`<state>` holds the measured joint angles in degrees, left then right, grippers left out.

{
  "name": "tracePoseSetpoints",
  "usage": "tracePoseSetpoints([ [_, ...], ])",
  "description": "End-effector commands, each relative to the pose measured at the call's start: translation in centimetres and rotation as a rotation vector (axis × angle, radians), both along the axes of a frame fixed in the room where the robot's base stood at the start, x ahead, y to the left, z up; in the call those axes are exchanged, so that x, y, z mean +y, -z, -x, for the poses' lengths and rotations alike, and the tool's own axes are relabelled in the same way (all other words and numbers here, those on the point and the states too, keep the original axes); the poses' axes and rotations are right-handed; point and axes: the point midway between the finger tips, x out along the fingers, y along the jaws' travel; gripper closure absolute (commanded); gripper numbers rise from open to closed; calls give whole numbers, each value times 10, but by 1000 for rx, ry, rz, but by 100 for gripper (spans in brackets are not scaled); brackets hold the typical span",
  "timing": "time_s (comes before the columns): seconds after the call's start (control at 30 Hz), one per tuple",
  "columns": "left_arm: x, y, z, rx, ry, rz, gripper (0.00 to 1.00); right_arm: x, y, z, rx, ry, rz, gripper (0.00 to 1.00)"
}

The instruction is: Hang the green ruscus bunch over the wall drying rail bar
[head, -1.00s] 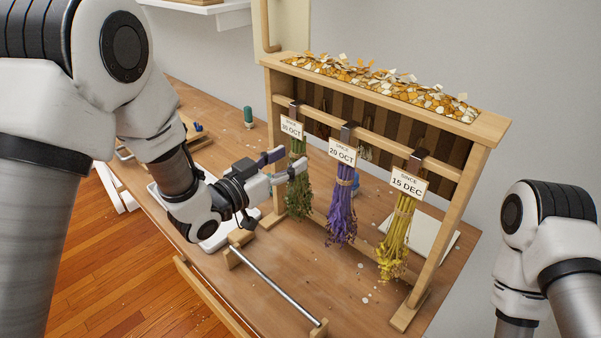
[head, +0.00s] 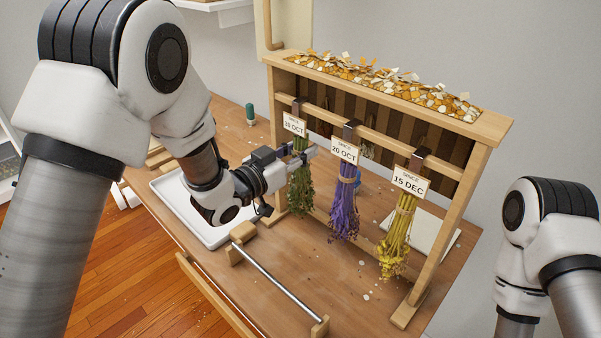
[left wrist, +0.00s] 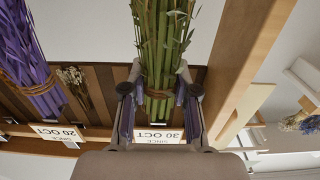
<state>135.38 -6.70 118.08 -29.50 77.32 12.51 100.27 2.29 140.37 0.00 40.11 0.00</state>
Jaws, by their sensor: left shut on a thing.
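The green ruscus bunch (head: 300,192) hangs leaves down at the left end of the wooden stand, below a "30 OCT" tag (head: 294,125). My left gripper (head: 303,152) is at its upper stems. In the left wrist view the green stems (left wrist: 160,40) lie between the two fingers of the left gripper (left wrist: 158,98), which is shut on them near the tie. The bunch's clip is still on the stand's wooden crossbar (head: 322,115). A metal bar (head: 275,278) on wooden blocks lies along the table's front edge; I cannot tell whether it is the drying rail. My right gripper is out of view.
A purple bunch (head: 345,207) and a yellow bunch (head: 397,240) hang to the right on the same crossbar. A white tray (head: 175,200) lies left of the stand. Petals fill the stand's top (head: 495,125). A green bottle (head: 250,115) stands behind.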

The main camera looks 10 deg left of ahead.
Motion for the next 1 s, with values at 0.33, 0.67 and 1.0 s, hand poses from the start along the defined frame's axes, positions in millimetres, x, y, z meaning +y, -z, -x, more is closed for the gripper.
tracePoseSetpoints([
  [0.33,0,-18,0,-1,0,1,99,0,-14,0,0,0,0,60],
  [0.67,0,-32,0,-1,0,1,99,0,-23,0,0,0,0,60],
  [1.0,1,-31,2,0,0,0,99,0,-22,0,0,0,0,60],
])
